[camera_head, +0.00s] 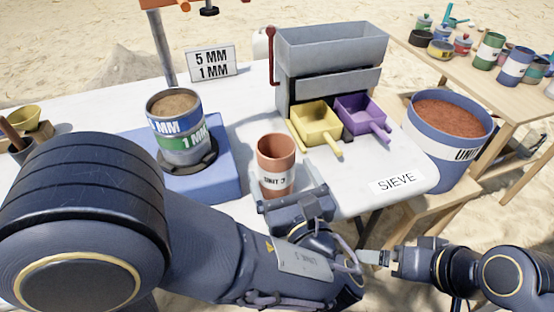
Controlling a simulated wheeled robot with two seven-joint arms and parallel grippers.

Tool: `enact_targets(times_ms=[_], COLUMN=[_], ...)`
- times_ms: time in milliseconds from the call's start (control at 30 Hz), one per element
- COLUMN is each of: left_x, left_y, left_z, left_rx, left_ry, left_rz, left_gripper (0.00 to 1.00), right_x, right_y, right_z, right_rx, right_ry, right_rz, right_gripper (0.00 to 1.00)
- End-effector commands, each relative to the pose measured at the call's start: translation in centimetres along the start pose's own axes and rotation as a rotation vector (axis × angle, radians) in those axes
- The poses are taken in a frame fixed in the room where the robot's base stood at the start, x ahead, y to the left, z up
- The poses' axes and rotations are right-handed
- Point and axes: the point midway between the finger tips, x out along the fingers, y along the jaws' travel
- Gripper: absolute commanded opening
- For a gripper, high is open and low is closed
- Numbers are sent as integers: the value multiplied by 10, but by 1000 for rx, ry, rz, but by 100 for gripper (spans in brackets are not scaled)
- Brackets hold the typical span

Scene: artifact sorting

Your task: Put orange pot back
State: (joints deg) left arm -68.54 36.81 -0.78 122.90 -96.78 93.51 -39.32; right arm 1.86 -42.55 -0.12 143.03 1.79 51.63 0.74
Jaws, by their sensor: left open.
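The orange pot (276,156) with a white "UNIT" label stands upright on the white table near its front edge. It looks empty inside. My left gripper (291,199) is open at the front of the pot's base, and it hides part of the pot's lower side. I cannot tell whether its fingers touch the pot. My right gripper (374,257) is low at the front right, off the table edge and away from the pot. No object shows in it, and its finger gap is not clear.
A blue stand with stacked sieves (178,128) is left of the pot. Behind it are a grey sieve machine (330,48), a yellow scoop tray (314,122) and a purple one (360,113). A big blue bucket of soil (450,150) stands right. A wooden table (440,62) holds several pots.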

Motion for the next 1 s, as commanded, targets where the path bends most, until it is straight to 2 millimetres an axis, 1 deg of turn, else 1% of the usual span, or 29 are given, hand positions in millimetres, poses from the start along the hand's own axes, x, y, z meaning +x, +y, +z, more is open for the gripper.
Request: enact_targets(times_ms=[33, 200, 300, 400, 567, 1000], left_x=[-13, -48, -63, -72, -78, -78], left_y=[-1, -1, 0, 0, 0, 0], left_z=[2, 2, 1, 0, 0, 0], left_rx=[2, 1, 2, 1, 0, 0], left_ry=[-1, -2, -1, 0, -1, 0], left_rz=[-7, -5, -3, -2, 0, 0], left_gripper=[89, 89, 89, 89, 89, 89], right_x=[-3, -7, -8, -9, -9, -9], right_y=[-1, -3, -4, -4, -4, -4], right_z=[-2, -4, -4, -5, -5, -5], right_rx=[0, 0, 0, 0, 0, 0], right_ry=[0, 0, 0, 0, 0, 0], right_rz=[0, 0, 0, 0, 0, 0], right_gripper=[100, 100, 100, 100, 100, 100])
